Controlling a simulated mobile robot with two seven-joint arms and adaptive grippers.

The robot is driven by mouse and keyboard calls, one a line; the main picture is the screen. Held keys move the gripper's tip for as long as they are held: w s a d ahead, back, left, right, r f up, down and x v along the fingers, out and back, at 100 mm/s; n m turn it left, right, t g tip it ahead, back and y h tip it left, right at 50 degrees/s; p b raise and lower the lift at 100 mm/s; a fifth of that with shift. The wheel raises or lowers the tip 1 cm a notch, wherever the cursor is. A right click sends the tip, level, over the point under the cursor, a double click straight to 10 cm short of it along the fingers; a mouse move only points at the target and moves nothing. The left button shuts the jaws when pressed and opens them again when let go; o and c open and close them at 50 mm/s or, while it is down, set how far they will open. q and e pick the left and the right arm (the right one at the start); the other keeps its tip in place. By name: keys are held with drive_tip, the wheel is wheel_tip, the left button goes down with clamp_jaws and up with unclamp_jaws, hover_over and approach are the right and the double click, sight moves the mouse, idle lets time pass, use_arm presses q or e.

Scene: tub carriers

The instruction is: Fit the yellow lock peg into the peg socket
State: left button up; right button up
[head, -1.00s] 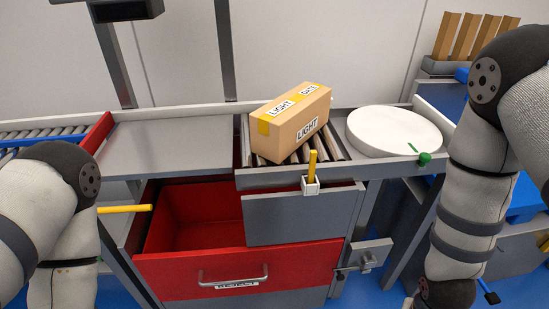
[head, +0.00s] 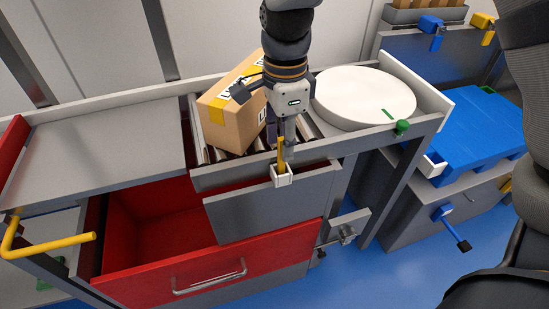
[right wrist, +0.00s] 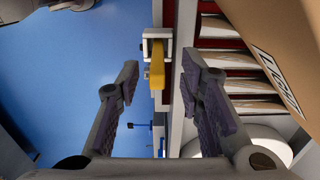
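The yellow lock peg (head: 281,155) stands upright at the white peg socket (head: 282,179) on the front edge of the roller section. Its lower end is hidden by the socket, so I cannot tell how deep it sits. My right gripper (head: 284,140) points down at the peg from above. In the right wrist view my right gripper (right wrist: 160,66) is open, its fingers wide apart. The peg (right wrist: 157,70) shows between the fingertips with a gap on both sides, and the white socket (right wrist: 158,40) lies beyond it. My left gripper is out of view.
A labelled carton (head: 233,115) lies on the rollers close behind my right gripper. Below is an open red drawer (head: 215,270). A yellow bar (head: 50,248) sticks out at the left.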

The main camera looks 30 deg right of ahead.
sight(281, 160)
wheel_tip(281, 160, down, 3)
drive_tip(key=shift+s+a+f, duration=0.15)
drive_tip(key=shift+f, duration=0.05)
drive_tip(key=shift+r, duration=0.1)
clamp_jaws()
